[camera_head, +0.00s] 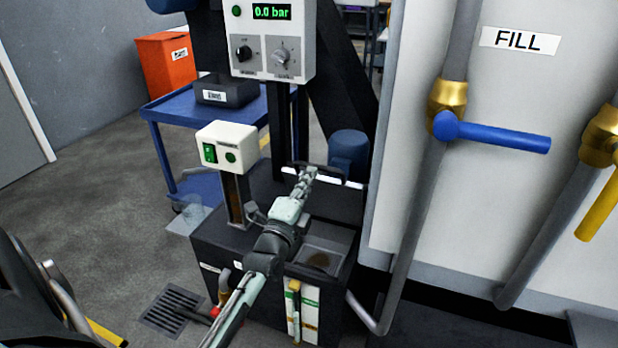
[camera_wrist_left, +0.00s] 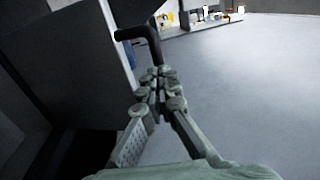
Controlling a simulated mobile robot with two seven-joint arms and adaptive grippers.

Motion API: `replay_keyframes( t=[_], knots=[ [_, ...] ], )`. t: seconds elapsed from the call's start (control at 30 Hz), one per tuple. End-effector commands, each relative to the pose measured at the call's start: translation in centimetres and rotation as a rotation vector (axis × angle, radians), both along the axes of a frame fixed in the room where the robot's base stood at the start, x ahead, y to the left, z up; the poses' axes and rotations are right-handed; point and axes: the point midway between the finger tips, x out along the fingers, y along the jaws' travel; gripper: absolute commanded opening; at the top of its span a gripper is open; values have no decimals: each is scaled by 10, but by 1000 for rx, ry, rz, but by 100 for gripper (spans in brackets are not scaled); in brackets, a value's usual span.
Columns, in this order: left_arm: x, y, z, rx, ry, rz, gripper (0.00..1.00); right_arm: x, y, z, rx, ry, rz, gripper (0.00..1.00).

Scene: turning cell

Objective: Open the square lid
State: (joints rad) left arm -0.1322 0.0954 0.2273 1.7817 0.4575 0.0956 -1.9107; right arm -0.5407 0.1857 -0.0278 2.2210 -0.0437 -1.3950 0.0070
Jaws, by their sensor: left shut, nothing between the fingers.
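The square lid (camera_head: 338,205) is a dark panel on top of the black tank (camera_head: 250,262) in the head view. It appears raised, standing steeply at the back of a square opening (camera_head: 322,258). A black handle (camera_head: 330,172) is at its upper edge; the bent black bar of the handle (camera_wrist_left: 143,34) shows in the left wrist view. My left gripper (camera_head: 308,173) is shut and empty, its tips close to the handle. In the left wrist view its fingertips (camera_wrist_left: 160,73) lie just below the bar; I cannot tell whether they touch. My right gripper is not in view.
A switch box (camera_head: 228,147) stands on a post left of the opening. Behind is a blue cart (camera_head: 172,105) with a black bin (camera_head: 226,92). A blue valve lever (camera_head: 500,137) and grey pipes are at right. A floor grate (camera_head: 172,310) is at front left.

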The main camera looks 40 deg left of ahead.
Motion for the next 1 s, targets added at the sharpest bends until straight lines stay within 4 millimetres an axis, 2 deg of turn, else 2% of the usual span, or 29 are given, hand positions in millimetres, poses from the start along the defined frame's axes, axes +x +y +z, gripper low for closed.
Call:
replay_keyframes(
  t=[0.2,0.27,0.37,0.5,0.7,0.8,1.0],
  knots=[
    [4,1,4,1,-1,0,0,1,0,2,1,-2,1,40],
    [10,2,9,2,-3,0,0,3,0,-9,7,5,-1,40],
    [28,6,21,2,-4,-1,0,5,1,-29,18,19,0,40],
    [66,15,31,2,-5,0,0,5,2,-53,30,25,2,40],
    [104,25,34,2,-4,0,0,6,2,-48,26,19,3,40],
    [110,26,35,1,-2,0,0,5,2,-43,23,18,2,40],
    [111,26,35,0,-1,-1,0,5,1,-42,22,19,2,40]
  ],
)
